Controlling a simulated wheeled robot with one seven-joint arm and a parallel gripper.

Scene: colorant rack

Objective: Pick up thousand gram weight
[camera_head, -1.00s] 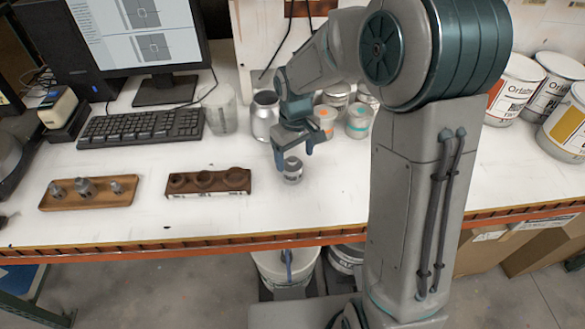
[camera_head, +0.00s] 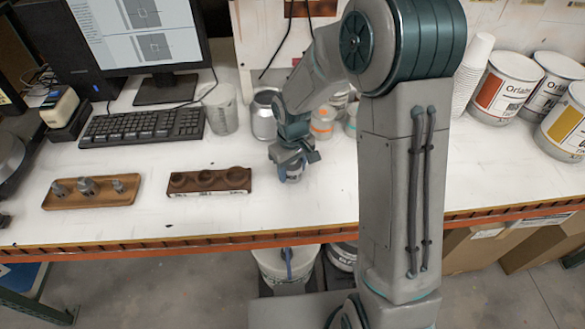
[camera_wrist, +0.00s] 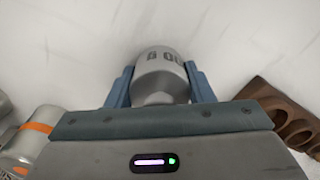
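The grey metal weight (camera_wrist: 162,72) stands between the two blue fingers of my gripper (camera_wrist: 160,85) in the wrist view. It has a narrower knob facing the camera and partly visible dark markings, "G" and "00". The fingers lie along both sides of it with little or no visible gap; I cannot tell whether they press on it. In the head view my gripper (camera_head: 292,165) is low over the white tabletop, and the weight (camera_head: 293,176) is mostly hidden under it.
A brown block with round recesses (camera_head: 209,191) lies left of my gripper. A wooden tray (camera_head: 66,203) with smaller weights is farther left. A silver can (camera_head: 263,121) and orange-banded jar (camera_head: 321,125) stand close behind. Paint cans (camera_head: 503,92) are at right. The front tabletop is clear.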

